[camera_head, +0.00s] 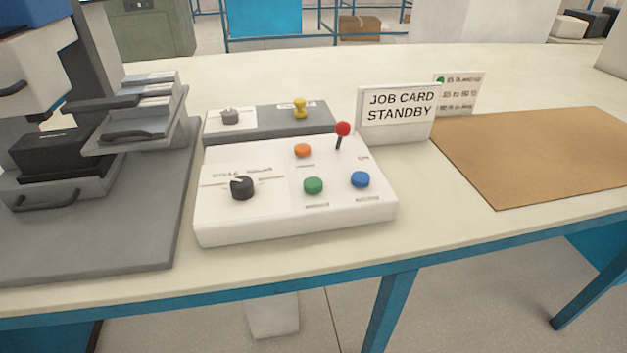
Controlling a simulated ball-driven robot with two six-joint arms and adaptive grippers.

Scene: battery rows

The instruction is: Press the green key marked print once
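The green key (314,186) is a round button on the sloped top of a white control box (295,233). A small label strip sits just in front of it, too small to read. A blue key (360,179) is to its right and an orange key (303,150) is behind it. A black knob (242,187) is to its left, and a lever with a red ball (342,129) rises behind right. A sign (398,106) reading "JOB CARD STANDBY" stands behind the box. Neither of my grippers is in view.
A grey machine (150,210) with trays stands at the left. A grey panel (262,120) with a knob and yellow handle lies behind the box. A brown mat (550,155) lies at right. The table (440,225) is bare in front of the mat.

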